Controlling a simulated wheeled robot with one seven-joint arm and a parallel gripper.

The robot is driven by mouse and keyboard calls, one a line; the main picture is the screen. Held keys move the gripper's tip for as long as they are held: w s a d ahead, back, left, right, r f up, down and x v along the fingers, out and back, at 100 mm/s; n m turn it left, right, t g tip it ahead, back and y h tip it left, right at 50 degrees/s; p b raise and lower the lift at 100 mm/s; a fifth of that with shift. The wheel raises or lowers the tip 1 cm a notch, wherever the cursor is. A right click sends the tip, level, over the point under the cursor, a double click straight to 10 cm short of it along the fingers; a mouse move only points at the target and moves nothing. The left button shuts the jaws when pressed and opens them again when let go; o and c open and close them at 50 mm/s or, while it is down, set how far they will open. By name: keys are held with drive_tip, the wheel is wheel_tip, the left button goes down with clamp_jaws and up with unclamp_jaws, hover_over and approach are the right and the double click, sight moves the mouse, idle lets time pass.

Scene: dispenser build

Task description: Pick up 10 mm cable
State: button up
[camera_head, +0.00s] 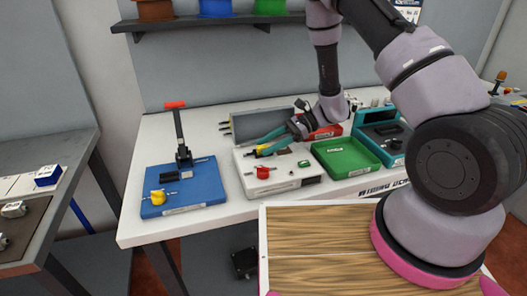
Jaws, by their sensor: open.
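My gripper (262,146) has two teal fingers and reaches left over the white fixture box (306,182) in the middle of the table. Its fingers are apart. A small yellow piece (262,150) shows between or just behind the fingertips; I cannot tell whether they touch it. A red piece (264,172) sits on top of the white box, just below the fingers. No part is clearly readable as the 10 mm cable; labels are too small, and the fingers hide part of the box.
A blue base (205,190) with a red-handled lever press (181,140) and a yellow piece (158,197) stands at left. A green tray (345,160) and a teal box (380,130) stand at right. A grey bin (262,121) is behind. The table's front left corner is clear.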

clamp_jaws()
drive_tip(key=shift+r, duration=0.15)
